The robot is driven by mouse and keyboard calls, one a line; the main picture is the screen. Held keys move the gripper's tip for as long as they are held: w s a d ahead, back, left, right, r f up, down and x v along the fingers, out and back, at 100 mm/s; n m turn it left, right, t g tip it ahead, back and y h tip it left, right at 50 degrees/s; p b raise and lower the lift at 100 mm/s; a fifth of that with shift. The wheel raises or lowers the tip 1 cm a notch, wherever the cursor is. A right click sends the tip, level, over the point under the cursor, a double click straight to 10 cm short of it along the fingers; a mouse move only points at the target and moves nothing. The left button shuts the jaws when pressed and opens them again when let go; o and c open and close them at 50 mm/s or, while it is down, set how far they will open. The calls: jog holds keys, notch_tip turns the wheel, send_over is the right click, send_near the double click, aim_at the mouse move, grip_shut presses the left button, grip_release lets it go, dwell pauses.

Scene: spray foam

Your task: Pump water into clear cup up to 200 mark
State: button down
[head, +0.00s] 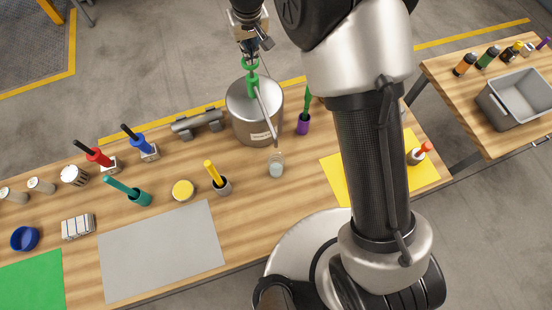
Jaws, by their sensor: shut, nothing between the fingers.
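A steel canister (242,119) with a label stands at the back of the wooden table. A green pump (252,82) rises from its lid, and a thin grey spout (265,117) slants down to the front right. The clear cup (276,165) stands upright below the spout's end. Something pale bluish shows in its lower part; its level and the marks are too small to read. My gripper (250,54) is shut and empty, right over the pump's top; I cannot tell whether it touches.
A grey mat (160,255) lies front left, a yellow mat (332,176) right. My arm hides part of the table's right side.

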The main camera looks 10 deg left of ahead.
jog(key=shift+f+b, duration=1.25)
jog(key=shift+f, duration=0.8)
notch_tip(320, 180, up, 9)
jog(key=p, duration=0.6)
jog(key=shift+r, duration=0.15)
dwell(0.4)
